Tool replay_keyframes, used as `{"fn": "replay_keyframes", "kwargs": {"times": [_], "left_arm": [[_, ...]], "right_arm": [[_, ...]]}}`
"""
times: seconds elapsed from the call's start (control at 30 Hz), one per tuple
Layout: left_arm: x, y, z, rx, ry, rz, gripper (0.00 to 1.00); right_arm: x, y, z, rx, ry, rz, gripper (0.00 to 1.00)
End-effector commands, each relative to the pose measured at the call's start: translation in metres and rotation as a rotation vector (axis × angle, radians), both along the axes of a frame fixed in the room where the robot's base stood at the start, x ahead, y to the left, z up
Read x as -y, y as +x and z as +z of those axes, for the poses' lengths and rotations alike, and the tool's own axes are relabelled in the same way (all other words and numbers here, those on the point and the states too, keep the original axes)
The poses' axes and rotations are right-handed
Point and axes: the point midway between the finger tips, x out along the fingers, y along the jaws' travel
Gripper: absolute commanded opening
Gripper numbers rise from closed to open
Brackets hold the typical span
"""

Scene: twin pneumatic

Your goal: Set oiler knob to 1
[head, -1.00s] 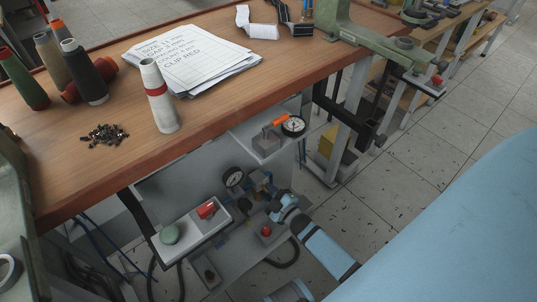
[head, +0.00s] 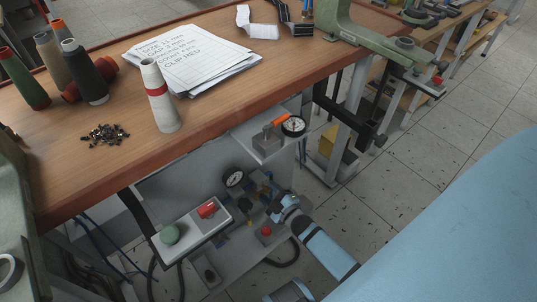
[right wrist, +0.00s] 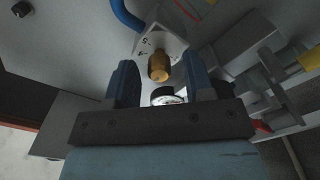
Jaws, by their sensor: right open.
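A brass-coloured knob (right wrist: 159,66), which looks like the oiler knob, sits in front of a small pale dial plate (right wrist: 147,44) with dark marks in the right wrist view. The marks are too small and partly covered to read, so I cannot tell the setting. My right gripper (right wrist: 160,80) is open, with one finger on each side of the knob; I see no clear contact. In the head view my right gripper (head: 279,205) is at the pneumatic unit under the bench, and the knob is hard to make out there. My left gripper is not in view.
A black-rimmed gauge (head: 234,177) is beside the gripper, and a red button (head: 266,231) is below it. A white box (head: 192,226) with green and red controls stands to the left. The wooden bench top (head: 205,130) overhangs the unit. Blue hoses (head: 95,232) hang at the lower left.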

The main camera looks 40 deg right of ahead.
Motion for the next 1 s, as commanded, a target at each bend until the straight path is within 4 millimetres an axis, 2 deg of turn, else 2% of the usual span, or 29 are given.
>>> {"fn": "replay_keyframes", "kwargs": {"times": [0.17,0.4,0.6,0.8,1.0], "left_arm": [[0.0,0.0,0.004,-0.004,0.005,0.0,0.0],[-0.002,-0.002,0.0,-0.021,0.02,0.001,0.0],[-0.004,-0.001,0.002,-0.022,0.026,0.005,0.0],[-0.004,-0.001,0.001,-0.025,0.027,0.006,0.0],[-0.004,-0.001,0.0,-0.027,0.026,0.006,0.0]], "right_arm": [[0.002,-0.03,0.001,-0.004,0.0,-0.001,0.48],[0.006,-0.086,0.001,-0.004,0.0,0.0,0.48],[0.009,-0.119,0.001,-0.002,0.001,-0.001,0.48],[0.011,-0.133,0.0,-0.001,0.0,-0.001,0.48],[0.011,-0.134,0.0,0.0,0.0,0.0,0.48]]}}
